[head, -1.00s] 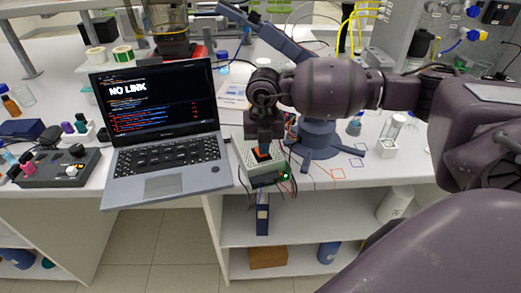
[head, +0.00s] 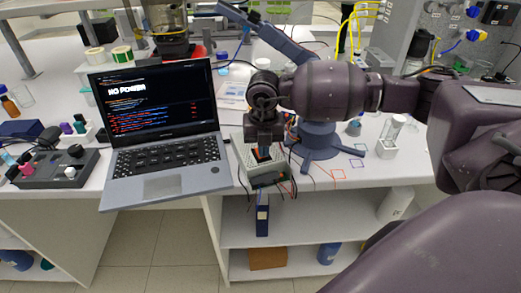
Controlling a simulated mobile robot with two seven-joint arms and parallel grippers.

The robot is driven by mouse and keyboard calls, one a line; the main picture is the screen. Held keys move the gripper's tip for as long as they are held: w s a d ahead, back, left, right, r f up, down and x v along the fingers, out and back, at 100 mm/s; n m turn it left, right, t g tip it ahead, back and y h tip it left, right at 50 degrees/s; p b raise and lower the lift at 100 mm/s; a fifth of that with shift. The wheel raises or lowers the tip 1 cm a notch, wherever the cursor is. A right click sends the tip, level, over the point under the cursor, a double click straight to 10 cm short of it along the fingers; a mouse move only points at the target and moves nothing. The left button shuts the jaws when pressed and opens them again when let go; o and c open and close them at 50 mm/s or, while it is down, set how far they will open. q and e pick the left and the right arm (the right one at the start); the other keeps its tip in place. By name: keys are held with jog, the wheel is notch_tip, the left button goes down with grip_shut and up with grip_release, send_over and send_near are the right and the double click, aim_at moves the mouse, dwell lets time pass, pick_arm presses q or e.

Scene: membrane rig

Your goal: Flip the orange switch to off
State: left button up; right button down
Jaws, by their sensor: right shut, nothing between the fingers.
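The orange switch (head: 262,153) sits on top of a pale grey box (head: 245,157) near the bench's front edge, right of the laptop. Only a little orange shows; my gripper hides much of it. My right gripper (head: 263,147) points down with its shut fingertips at the switch, touching it or just above; I cannot tell which. Nothing is held. No green light shows on the box's dark front. The laptop screen (head: 152,97) reads "NO POWER". My left gripper is out of view.
A small blue-grey robot arm (head: 317,140) stands right behind the box, with cables around it. A control box with knobs (head: 56,166) lies left of the laptop. A clear vial in a white holder (head: 388,145) stands to the right.

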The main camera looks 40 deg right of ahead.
jog(key=shift+r+p, duration=1.85)
jog(key=shift+r, duration=1.6)
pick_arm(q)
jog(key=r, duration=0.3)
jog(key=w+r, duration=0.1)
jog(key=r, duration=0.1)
pick_arm(e)
jog(key=shift+f, duration=0.1)
